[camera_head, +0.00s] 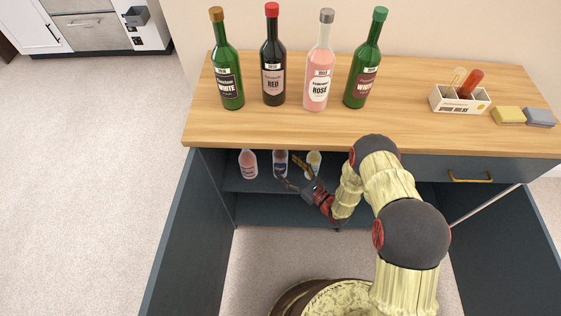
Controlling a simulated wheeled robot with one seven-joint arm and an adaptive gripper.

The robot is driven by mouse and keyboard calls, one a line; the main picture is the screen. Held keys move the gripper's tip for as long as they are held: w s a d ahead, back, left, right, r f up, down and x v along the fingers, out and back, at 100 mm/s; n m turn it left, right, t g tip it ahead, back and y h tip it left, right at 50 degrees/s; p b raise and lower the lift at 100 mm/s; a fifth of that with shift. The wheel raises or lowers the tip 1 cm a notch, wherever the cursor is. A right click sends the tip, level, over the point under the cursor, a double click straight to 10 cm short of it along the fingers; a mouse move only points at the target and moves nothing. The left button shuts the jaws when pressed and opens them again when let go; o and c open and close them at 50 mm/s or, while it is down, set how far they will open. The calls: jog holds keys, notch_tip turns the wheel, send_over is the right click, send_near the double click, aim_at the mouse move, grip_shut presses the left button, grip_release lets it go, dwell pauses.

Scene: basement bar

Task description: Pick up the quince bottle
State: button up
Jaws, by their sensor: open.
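Three small bottles stand in a row on the upper shelf inside the open cabinet: a pink one (248,164) at the left, one with a dark blue label (280,157) in the middle, and a pale yellowish one (314,160) at the right. Their labels are too small to read, so I cannot tell which is the quince bottle. My gripper (287,169) is open and empty, its fingers pointing left and toward the shelf. The fingers overlap the lower part of the middle bottle in the picture. My gripper partly covers the bottom of the yellowish bottle.
The wooden counter (420,133) overhangs the bottles. Several wine bottles, including a rosé (319,75), stand on it, with a small divided box (445,103) and sponges (508,115) to the right. Open doors flank the cabinet, the left one (178,240) reaching forward.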

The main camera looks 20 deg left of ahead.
aim_at(280, 158)
jog(key=b+x, duration=0.2)
jog(key=x, duration=0.2)
jog(key=shift+w+a+f, duration=0.1)
jog(key=shift+w+a, duration=0.25)
jog(key=shift+c, duration=0.4)
grip_shut()
dwell(0.4)
jog(key=shift+r, duration=0.2)
